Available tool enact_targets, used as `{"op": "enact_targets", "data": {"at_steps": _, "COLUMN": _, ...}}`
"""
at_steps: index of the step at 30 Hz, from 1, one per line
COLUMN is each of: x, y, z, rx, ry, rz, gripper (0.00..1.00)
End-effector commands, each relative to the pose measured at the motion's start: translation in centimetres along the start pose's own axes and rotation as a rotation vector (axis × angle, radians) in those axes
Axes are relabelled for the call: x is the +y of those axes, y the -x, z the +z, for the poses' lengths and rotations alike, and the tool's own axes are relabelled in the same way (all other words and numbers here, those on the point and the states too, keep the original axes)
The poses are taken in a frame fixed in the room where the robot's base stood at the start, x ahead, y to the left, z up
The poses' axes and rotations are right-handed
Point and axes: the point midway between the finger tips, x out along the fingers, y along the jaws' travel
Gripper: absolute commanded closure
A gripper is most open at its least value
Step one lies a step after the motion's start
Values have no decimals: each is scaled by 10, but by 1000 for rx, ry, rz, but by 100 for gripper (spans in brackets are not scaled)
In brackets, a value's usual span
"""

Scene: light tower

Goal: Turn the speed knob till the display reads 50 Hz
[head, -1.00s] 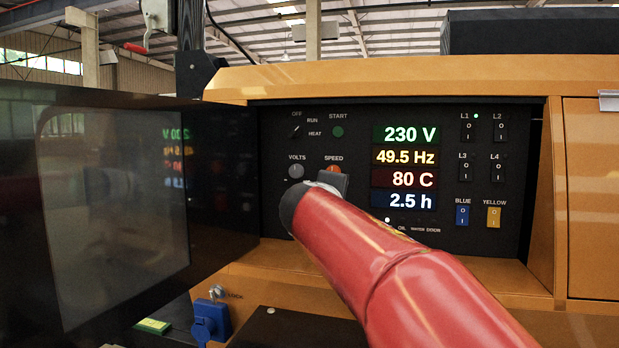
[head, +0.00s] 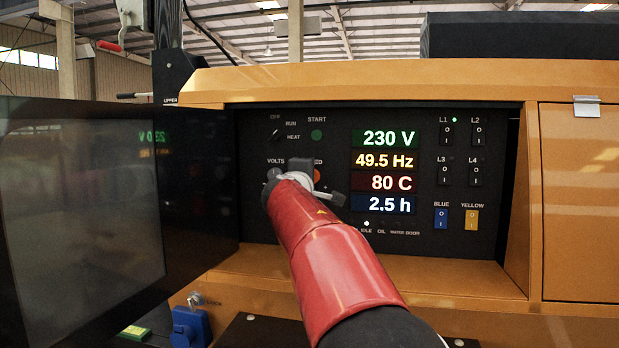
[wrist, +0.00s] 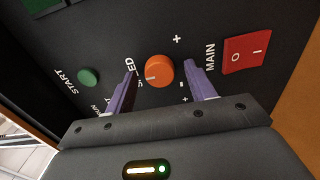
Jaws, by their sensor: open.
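The orange speed knob (wrist: 159,70) shows in the wrist view between my gripper's (wrist: 160,76) two purple fingers. The fingers are apart, one on each side, with visible gaps to the knob. In the head view my gripper (head: 298,178) hides most of the knob, leaving an orange sliver (head: 317,175). The "SPEED" label is partly covered. The yellow frequency display (head: 384,160) reads 49.5 Hz.
A red MAIN switch (wrist: 245,54) lies right of the knob in the wrist view, near a finger. A green START button (wrist: 88,77) is on the left. Switches L1 to L4 and the blue (head: 441,218) and yellow (head: 472,220) switches sit further right. A dark open door (head: 190,200) stands left.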

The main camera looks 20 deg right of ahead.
Motion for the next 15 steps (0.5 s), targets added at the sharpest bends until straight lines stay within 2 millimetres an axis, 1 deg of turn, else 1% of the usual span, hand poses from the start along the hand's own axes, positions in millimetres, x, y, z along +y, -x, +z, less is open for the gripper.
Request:
{"op": "enact_targets", "data": {"at_steps": 4, "x": 0, "y": 0, "z": 0, "rx": 0, "ry": 0, "rz": 0, "gripper": 46}}
{"op": "enact_targets", "data": {"at_steps": 13, "x": 0, "y": 0, "z": 0, "rx": 0, "ry": 0, "rz": 0, "gripper": 86}}
{"op": "enact_targets", "data": {"at_steps": 14, "x": 0, "y": 0, "z": 0, "rx": 0, "ry": 0, "rz": 0, "gripper": 90}}
{"op": "enact_targets", "data": {"at_steps": 15, "x": 0, "y": 0, "z": 0, "rx": -1, "ry": -1, "rz": 0, "gripper": 90}}
